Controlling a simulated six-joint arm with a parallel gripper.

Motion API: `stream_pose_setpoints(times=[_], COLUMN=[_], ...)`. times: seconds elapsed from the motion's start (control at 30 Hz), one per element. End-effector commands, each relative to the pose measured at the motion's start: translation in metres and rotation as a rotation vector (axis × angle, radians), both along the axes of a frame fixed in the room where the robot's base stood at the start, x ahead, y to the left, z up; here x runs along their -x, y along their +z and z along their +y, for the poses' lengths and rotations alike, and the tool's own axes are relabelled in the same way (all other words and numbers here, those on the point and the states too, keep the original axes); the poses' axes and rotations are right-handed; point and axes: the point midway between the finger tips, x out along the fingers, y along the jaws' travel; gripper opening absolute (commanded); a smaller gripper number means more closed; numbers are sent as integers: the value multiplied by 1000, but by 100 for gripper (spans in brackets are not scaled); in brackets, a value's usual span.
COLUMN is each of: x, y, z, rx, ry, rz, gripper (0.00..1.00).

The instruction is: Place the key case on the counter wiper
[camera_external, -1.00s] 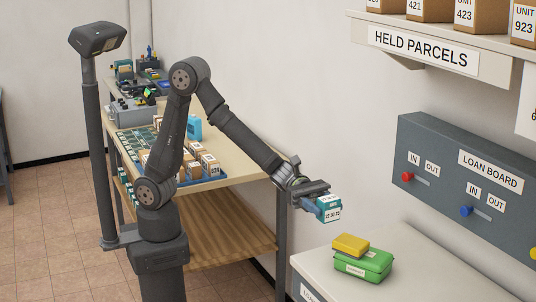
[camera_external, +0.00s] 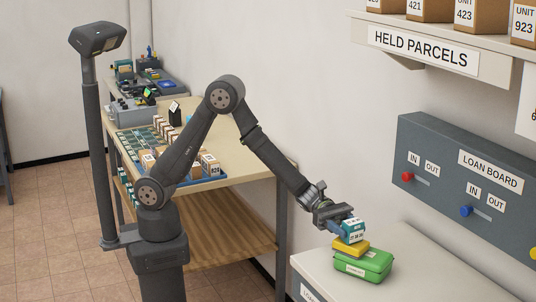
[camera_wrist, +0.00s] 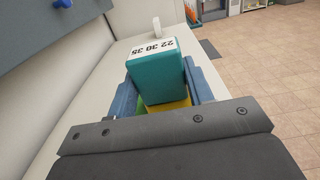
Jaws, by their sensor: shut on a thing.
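The key case looks to be the teal box with a white number label (camera_external: 353,231). My gripper (camera_external: 343,222) is shut on it, with a blue finger on each side. In the wrist view the teal box (camera_wrist: 158,82) stands between the fingers, its number label on the top face. The yellow block (camera_external: 350,249), which looks to be the counter wiper, lies on a green labelled case (camera_external: 368,266). The teal box is directly above the yellow block; I cannot tell if they touch. In the wrist view a yellow strip (camera_wrist: 170,105) shows under the box, mostly hidden.
The pale counter (camera_external: 320,266) is otherwise clear around the green case. The wall with the grey loan board (camera_external: 450,190) is close behind it. The wooden bench (camera_external: 240,170) at left holds small parcels in a blue tray (camera_external: 215,176).

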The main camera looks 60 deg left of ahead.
Motion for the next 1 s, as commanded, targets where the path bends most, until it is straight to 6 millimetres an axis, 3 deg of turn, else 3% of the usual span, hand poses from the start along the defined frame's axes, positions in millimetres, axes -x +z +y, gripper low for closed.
stream_pose_setpoints(times=[0.27,0.3,0.4,0.77,1.0], x=[0,0,0,0,-2], y=[-3,-3,-3,1,1], z=[0,0,0,2,46], rx=[0,0,0,0,-1], ry=[0,0,0,1,5], rz=[0,-1,0,-1,0], gripper=[18,53,69,69,69])
